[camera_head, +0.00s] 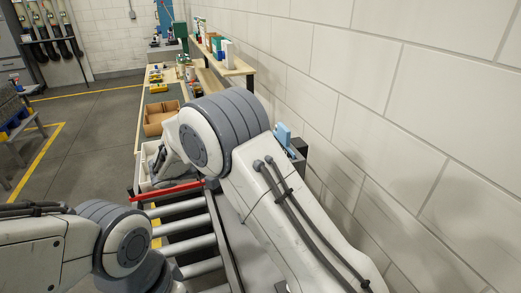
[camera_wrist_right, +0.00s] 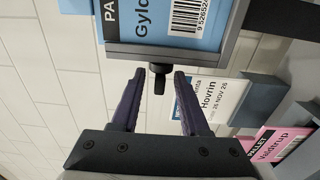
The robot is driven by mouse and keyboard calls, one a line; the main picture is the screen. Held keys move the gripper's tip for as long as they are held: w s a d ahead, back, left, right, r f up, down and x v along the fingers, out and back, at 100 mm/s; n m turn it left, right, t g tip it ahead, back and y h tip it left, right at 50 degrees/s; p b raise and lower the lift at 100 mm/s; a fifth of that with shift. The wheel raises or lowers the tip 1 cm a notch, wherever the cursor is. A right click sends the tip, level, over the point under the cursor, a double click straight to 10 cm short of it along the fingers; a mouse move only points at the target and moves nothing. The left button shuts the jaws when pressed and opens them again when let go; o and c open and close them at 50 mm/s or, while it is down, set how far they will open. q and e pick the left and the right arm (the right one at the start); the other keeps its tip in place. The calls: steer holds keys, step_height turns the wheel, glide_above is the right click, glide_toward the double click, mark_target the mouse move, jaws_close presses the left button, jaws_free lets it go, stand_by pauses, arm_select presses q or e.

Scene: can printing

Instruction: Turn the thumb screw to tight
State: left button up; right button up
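The black thumb screw (camera_wrist_right: 159,86) sticks out from the lower edge of a grey frame (camera_wrist_right: 170,53) in the right wrist view. The frame holds a blue label card (camera_wrist_right: 160,22) with a barcode and partly cut-off text. My right gripper (camera_wrist_right: 159,73) is open, with one dark finger on each side of the screw. A gap shows between the screw and each finger, so it is not gripped.
A white label card (camera_wrist_right: 212,98) and a pink label card (camera_wrist_right: 277,146) are to the right in the wrist view. In the head view, a roller conveyor (camera_head: 183,207) lies below the arm, a cardboard box (camera_head: 158,121) stands on the bench, and a block wall (camera_head: 400,90) closes the right side.

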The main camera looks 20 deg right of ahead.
steer(key=shift+a, duration=0.15)
steer(key=a+p, duration=0.7)
steer(key=a, duration=0.3)
steer(key=shift+s+p, duration=0.15)
steer(key=shift+p, duration=0.25)
steer(key=shift+a+f, duration=0.1)
steer(key=s+a+f+n+y+b, duration=0.1)
steer(key=s+n+y, duration=0.2)
steer(key=s+y, duration=0.6)
steer(key=s+a+f+n+y+b, duration=0.1)
steer(key=s+a+f+n+y, duration=0.1)
steer(key=s+y, duration=0.8)
steer(key=s+n, duration=0.1)
steer(key=s, duration=0.8)
steer(key=shift+a+f+n+g, duration=0.2)
steer(key=shift+n+g, duration=0.1)
steer(key=shift+n, duration=0.1)
